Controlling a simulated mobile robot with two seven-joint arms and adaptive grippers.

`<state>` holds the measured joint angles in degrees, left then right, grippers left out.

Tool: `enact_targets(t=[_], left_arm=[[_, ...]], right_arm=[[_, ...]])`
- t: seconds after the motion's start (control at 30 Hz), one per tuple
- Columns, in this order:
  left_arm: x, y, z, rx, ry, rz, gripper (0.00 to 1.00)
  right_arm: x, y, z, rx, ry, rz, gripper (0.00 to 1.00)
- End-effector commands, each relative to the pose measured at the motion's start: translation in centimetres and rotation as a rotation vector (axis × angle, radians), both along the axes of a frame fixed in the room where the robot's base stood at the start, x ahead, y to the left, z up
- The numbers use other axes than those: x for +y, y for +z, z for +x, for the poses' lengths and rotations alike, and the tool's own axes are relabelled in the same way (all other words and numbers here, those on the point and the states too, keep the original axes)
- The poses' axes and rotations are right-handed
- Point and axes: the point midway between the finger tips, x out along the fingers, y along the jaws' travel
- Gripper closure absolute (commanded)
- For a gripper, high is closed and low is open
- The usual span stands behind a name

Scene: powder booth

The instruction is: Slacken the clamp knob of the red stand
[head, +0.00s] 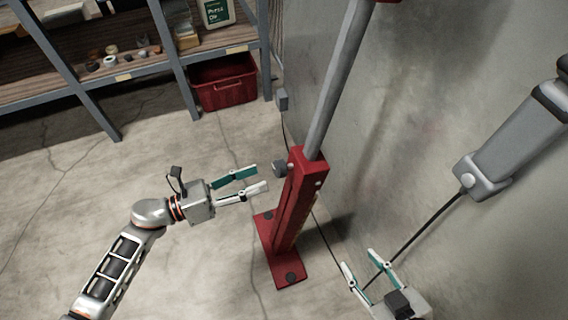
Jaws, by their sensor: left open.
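The red stand (291,212) rises from a flat red foot on the floor, with a grey pole (338,80) coming out of its top. A small dark grey clamp knob (280,168) sticks out on the left near the top of the red column. My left gripper (262,179) is open and empty, its fingers pointing right, with the tips just left of and a little below the knob, apparently apart from it. My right gripper (360,270) is at the lower right with its fingers spread, beside a thin dark cable.
A grey wall (420,130) stands close behind and right of the stand. A grey cylindrical device (515,125) hangs at the right, its cable running down past my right gripper. A shelf rack (130,70) and a red crate (224,85) stand at the back left. The left floor is clear.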

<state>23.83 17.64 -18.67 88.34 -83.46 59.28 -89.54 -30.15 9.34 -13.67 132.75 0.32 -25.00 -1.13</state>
Motion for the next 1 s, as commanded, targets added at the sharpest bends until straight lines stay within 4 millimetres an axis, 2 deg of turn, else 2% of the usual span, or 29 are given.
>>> enact_targets(t=[0.43,0.6,0.87,1.0], left_arm=[[-5.8,0.3,2.5,-0.003,0.001,-0.004,0.51],[-6.7,0.3,2.8,-0.001,0.001,-0.003,0.51],[-6.8,0.3,2.8,-0.001,0.001,-0.003,0.51],[-6.8,0.3,2.8,-0.001,0.001,-0.003,0.87]], right_arm=[[0.1,0.2,0.1,-0.003,-0.001,0.003,0.6],[0.1,0.2,0.1,-0.004,0.0,0.004,0.6],[0.2,0.2,0.1,-0.005,0.0,0.005,0.6],[0.2,0.2,0.1,-0.004,0.001,0.005,0.6]])
